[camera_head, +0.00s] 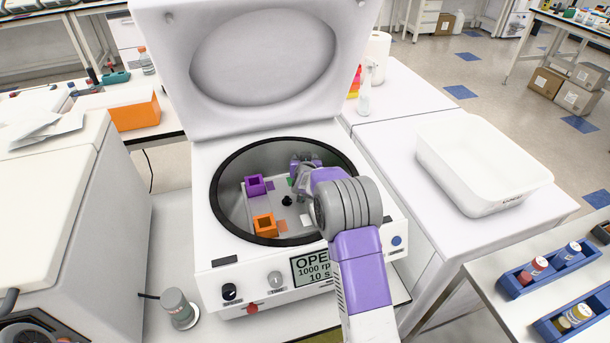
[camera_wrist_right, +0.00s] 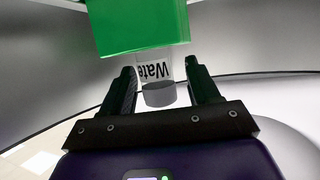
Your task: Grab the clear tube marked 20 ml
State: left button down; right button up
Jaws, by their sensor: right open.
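A clear tube (camera_wrist_right: 159,94) with a partly visible label reading "Wate" and grey contents shows in the right wrist view. No 20 ml marking is readable. A green block (camera_wrist_right: 138,22) covers its upper part in the picture. My right gripper (camera_wrist_right: 160,70) is open, with one finger on each side of the tube; I cannot tell whether either finger touches it. In the head view my right arm reaches into the open centrifuge (camera_head: 226,250). The gripper is at the bowl's far right side, and my arm hides much of it and the tube. My left gripper is out of view.
The centrifuge bowl holds a purple holder (camera_head: 256,187) and an orange holder (camera_head: 264,226). Its raised lid (camera_head: 262,60) stands behind, and the bowl rim surrounds my wrist. A white bin (camera_head: 480,165) and blue tube racks (camera_head: 545,272) stand to the right.

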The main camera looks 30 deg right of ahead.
jog(key=shift+w+d, duration=0.1)
jog(key=shift+w, duration=0.1)
jog(key=shift+c, duration=0.2)
jog(key=c, duration=1)
